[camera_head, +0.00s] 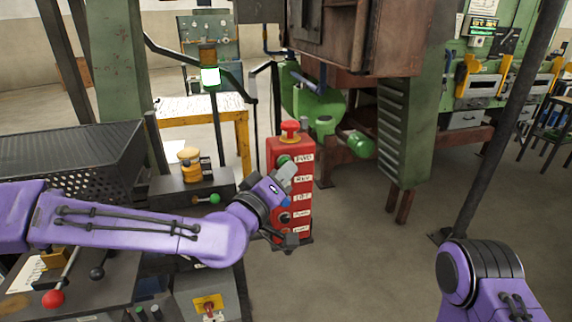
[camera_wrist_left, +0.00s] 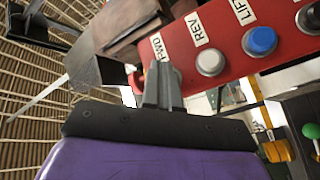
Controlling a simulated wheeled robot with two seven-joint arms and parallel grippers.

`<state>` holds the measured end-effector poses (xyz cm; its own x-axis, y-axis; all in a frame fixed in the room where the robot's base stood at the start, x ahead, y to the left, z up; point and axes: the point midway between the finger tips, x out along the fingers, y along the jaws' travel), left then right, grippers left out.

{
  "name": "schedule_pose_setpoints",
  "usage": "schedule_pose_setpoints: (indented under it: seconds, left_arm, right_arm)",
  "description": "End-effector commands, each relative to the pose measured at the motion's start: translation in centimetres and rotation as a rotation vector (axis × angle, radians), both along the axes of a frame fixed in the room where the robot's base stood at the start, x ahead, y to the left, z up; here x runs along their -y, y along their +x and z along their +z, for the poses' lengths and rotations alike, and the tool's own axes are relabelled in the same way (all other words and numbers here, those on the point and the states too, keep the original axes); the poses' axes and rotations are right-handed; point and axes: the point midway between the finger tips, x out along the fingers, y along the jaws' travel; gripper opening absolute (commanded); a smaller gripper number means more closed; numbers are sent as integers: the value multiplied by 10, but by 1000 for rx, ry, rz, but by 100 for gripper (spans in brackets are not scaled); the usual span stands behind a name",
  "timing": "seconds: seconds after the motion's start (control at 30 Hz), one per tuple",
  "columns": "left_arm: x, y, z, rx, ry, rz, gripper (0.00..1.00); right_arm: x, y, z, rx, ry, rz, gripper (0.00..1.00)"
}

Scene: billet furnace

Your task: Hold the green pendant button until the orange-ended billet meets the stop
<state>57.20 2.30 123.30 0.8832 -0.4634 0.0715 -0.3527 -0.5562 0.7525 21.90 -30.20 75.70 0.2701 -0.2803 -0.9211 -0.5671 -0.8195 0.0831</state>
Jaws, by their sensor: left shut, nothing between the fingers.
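The red pendant box (camera_head: 292,145) hangs upright in the middle of the head view, with labelled buttons down its face. The green button (camera_head: 283,159) shows beside the top FWD label, partly covered by my gripper. My left gripper (camera_head: 289,171) is shut and empty, its fingertips at the pendant's upper face. In the left wrist view, the shut fingers (camera_wrist_left: 163,75) point just below the FWD label (camera_wrist_left: 160,47) and hide the green button; I cannot tell whether they press it. I see neither an orange-ended billet nor the stop. My right gripper is out of view.
A red mushroom knob (camera_head: 290,130) tops the pendant. A lever console (camera_head: 185,185) and dark mesh bench (camera_head: 75,160) lie left. Open floor (camera_head: 370,260) spreads right of the pendant, up to a dark pole (camera_head: 500,140).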

Motion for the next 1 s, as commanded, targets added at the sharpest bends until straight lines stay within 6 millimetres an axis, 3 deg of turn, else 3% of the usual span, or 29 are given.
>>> schedule_pose_setpoints:
  seconds: [0.23, 0.57, 1.0]
  left_arm:
    - [4, -13, -1, 2, 1, -1, 0]
    - [5, -16, -1, 0, 1, -1, 0]
    - [18, -56, -1, 1, 1, -1, 0]
  right_arm:
    - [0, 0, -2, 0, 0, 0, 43]
    - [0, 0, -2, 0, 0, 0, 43]
    - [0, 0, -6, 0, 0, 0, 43]
